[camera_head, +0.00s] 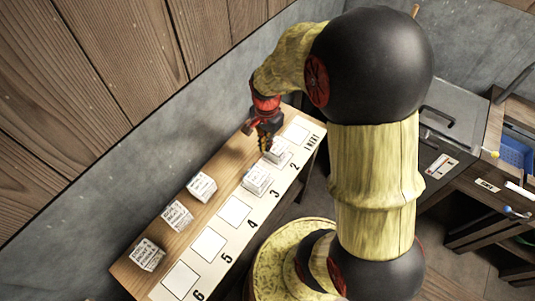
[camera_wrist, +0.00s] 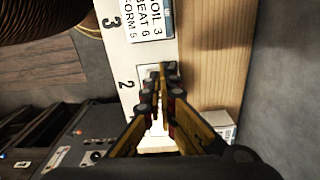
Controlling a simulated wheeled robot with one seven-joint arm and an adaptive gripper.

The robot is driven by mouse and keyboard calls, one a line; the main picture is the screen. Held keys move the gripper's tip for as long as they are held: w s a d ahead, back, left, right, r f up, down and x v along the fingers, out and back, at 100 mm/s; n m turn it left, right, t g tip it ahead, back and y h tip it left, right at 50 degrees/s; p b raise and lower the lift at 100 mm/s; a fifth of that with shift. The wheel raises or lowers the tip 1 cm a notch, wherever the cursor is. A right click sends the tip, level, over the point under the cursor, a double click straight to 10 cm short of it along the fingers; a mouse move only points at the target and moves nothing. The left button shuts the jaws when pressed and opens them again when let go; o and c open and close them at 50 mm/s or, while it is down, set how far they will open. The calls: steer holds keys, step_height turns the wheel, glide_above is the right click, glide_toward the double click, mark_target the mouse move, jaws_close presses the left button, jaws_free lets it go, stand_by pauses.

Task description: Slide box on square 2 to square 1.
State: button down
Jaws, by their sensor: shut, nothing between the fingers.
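A pale box (camera_head: 276,150) with printed text sits at square 2 (camera_head: 286,158), set toward the plank's wooden back part and toward square 1. Square 1 (camera_head: 297,133) is a bare white square at the plank's far end. My gripper (camera_head: 265,146) points down just left of this box, its fingertips close to it; I cannot tell whether they touch. In the wrist view my gripper (camera_wrist: 162,72) has its fingers together and empty, over the area beside the numeral 2. A pale box (camera_wrist: 222,124) shows partly behind the fingers at the lower right, probably the same box.
Another box (camera_head: 257,180) stands on square 3, also in the wrist view (camera_wrist: 148,25). Several boxes, one here (camera_head: 201,186), stand along the wooden back part by the grey wall (camera_head: 130,165). Squares 4 (camera_head: 234,211), 5 and 6 are bare.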

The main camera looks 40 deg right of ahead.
step_height(320, 180, down, 9)
steer(key=b, duration=0.2)
steer(key=shift+f+b, duration=0.2)
steer(key=shift+b, duration=0.15)
steer(key=w+d, duration=0.1)
steer(key=d, duration=0.3)
steer(key=w+d+p, duration=0.1)
steer(key=d, duration=0.3)
steer(key=w+d+p, duration=0.1)
steer(key=d, duration=0.4)
steer(key=shift+w+d, duration=0.1)
steer(key=shift+w, duration=0.3)
steer(key=shift+r+p, duration=0.1)
steer(key=shift+p, duration=0.2)
step_height(320, 180, up, 10)
steer(key=p, duration=0.6)
steer(key=shift+p, duration=0.4)
